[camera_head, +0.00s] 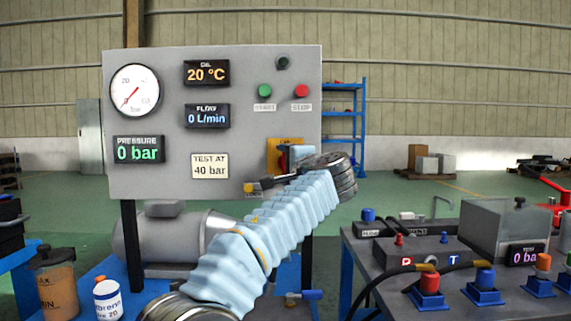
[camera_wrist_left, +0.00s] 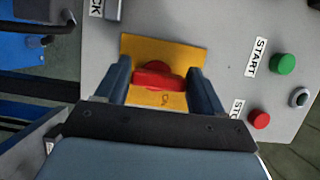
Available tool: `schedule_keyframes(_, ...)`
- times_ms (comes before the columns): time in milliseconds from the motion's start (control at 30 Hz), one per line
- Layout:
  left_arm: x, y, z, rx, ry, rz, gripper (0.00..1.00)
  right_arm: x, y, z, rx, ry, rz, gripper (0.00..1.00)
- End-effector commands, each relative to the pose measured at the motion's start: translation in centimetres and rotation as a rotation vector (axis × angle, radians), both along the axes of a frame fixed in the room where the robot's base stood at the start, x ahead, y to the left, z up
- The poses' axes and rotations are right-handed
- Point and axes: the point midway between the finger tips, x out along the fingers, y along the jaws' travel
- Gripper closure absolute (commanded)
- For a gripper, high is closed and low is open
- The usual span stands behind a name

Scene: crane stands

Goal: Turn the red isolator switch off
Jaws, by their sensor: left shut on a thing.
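The red isolator switch (camera_wrist_left: 158,75) is a red knob on a yellow plate (camera_wrist_left: 185,54), on the grey panel. In the left wrist view its handle lies across the gap between the fingers of my left gripper (camera_wrist_left: 160,82), which is shut on it. Part of a marking shows on the plate just below the knob, too small to read surely. In the head view the yellow plate (camera_head: 285,142) shows at the panel's lower right, and my left gripper (camera_head: 290,158) covers the knob. My right gripper is not in view.
The grey panel (camera_head: 235,135) carries a green START button (camera_head: 265,91) and a red STOP button (camera_head: 302,91) above the switch, and a gauge (camera_head: 135,90). The pressure display (camera_head: 138,149) reads 0 bar. A bench with hose fittings (camera_head: 429,285) stands at right.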

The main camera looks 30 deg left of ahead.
Motion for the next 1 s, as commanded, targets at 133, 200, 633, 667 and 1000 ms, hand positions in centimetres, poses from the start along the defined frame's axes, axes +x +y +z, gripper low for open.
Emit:
schedule_keyframes(133,0.0,0.1,-0.1,-0.003,0.001,0.003,0.62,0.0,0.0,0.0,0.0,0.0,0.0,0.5)
schedule_keyframes(200,0.0,0.1,-0.1,-0.003,0.001,0.003,0.62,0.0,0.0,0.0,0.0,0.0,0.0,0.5)
schedule_keyframes(633,0.0,0.0,-0.1,-0.001,0.001,0.001,0.11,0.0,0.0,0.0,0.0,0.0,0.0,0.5)
schedule_keyframes(667,0.0,0.0,-0.1,-0.001,0.001,0.001,0.11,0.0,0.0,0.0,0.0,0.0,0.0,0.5)
schedule_keyframes(1000,-2.6,-3.8,-0.2,-0.001,-0.001,-0.004,0.11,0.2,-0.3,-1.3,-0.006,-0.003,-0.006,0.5)
